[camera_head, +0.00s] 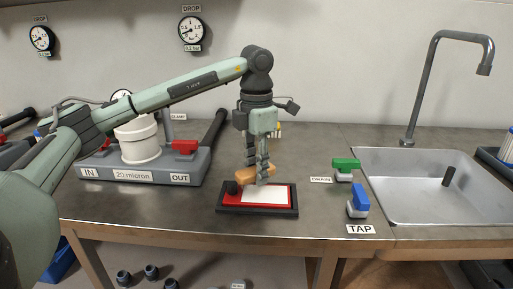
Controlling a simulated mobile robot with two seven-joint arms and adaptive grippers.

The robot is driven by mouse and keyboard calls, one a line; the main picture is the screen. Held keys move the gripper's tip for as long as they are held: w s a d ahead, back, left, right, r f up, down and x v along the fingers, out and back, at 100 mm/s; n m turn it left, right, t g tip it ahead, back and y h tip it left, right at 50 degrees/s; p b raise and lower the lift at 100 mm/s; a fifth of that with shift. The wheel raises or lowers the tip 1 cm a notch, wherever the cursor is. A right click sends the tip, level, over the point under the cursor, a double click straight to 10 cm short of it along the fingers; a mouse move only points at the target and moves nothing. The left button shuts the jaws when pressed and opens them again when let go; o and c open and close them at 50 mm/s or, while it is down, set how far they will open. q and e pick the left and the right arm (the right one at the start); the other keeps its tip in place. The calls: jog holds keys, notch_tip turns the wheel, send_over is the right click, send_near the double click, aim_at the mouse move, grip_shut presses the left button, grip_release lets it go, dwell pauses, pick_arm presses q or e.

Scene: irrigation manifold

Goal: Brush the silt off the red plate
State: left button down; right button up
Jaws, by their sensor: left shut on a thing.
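The red plate (231,199) lies in a dark tray (258,211) near the front edge of the bench. A white area (270,196) covers the middle and right of the plate, with red showing at its left and along its edges. My left gripper (261,180) points down over the plate, shut on a tan-orange block, the brush (246,173). The brush is at the plate's far left part; I cannot tell whether it touches the surface. The gripper fingers hide part of the brush. My right gripper is not in view.
The filter manifold (138,176) with a white housing and red valve handles stands left. Green (346,164) and blue (360,198) valves stand right of the tray, before the steel sink (430,185) and its tall faucet (431,70). Bare bench lies between tray and valves.

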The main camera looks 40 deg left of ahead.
pick_arm(q)
notch_tip(320, 180, up, 2)
jog(key=shift+r, duration=1.35)
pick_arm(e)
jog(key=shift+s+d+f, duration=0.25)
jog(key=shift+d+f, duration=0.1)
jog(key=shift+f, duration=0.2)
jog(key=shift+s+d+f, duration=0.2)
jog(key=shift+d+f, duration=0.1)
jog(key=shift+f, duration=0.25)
